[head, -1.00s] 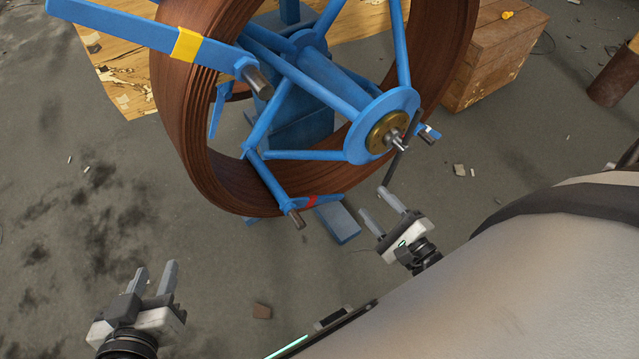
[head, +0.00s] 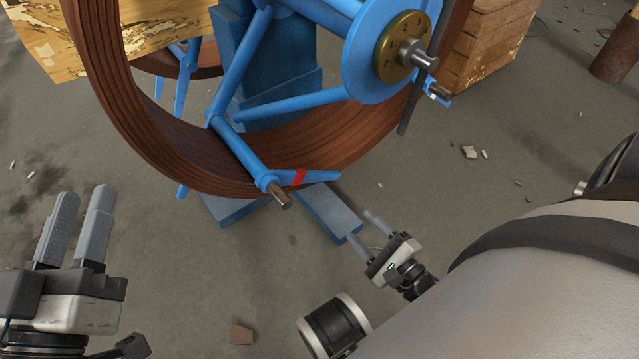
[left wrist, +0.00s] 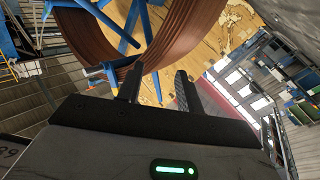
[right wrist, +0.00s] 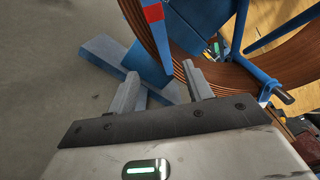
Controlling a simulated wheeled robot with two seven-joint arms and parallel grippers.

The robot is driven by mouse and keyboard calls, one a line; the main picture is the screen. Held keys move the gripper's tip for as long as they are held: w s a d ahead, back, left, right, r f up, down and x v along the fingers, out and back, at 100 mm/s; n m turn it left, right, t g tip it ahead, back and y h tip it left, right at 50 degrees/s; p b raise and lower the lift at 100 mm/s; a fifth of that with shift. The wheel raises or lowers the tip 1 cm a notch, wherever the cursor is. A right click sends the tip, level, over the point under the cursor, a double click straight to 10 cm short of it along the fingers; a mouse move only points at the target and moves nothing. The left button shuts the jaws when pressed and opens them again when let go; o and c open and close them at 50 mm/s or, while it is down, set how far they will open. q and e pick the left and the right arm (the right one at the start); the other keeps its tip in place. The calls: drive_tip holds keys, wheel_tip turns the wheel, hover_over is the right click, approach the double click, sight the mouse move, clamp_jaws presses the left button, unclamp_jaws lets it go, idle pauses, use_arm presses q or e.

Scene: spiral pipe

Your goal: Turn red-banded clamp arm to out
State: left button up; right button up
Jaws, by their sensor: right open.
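The red-banded clamp arm (head: 315,178) is a short blue lever with a red band, pivoted at the wheel's lower spoke end. It points right along the coil's lower rim. Its banded part also shows at the top of the right wrist view (right wrist: 153,14). My right gripper (head: 362,227) is open and empty, below and right of the arm's tip, apart from it in the head view. In the right wrist view the arm's tapered end shows beyond the gap between the fingers. My left gripper (head: 85,192) is open and empty, well left of the coil.
The brown coil (head: 150,160) surrounds the blue spoked wheel with its brass hub (head: 398,45). Blue stand feet (head: 330,212) lie under it. A white-banded arm (head: 436,93) is at the right. A wooden crate (head: 490,45) stands behind. The floor between my grippers is largely clear.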

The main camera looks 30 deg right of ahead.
sight(314, 179)
drive_tip(key=w+b, duration=0.1)
drive_tip(key=w, duration=0.3)
drive_tip(key=w+b, duration=0.1)
drive_tip(key=w, duration=0.4)
drive_tip(key=w+a+b, duration=0.1)
drive_tip(key=w, duration=0.4)
drive_tip(key=shift+b, duration=0.35)
drive_tip(key=shift+w+a, duration=0.1)
drive_tip(key=shift+w, duration=0.75)
use_arm(q)
wheel_tip(314, 179, up, 7)
drive_tip(key=s+m+t+h, duration=0.1)
drive_tip(key=m+h, duration=0.5)
drive_tip(key=m, duration=0.2)
drive_tip(key=shift+s+m+t+h, duration=0.25)
drive_tip(key=shift+m+t+h, duration=0.05)
drive_tip(key=shift+m, duration=0.1)
use_arm(e)
drive_tip(key=shift+r, duration=0.1)
use_arm(q)
drive_tip(key=shift+r, duration=0.1)
use_arm(e)
clamp_jaws()
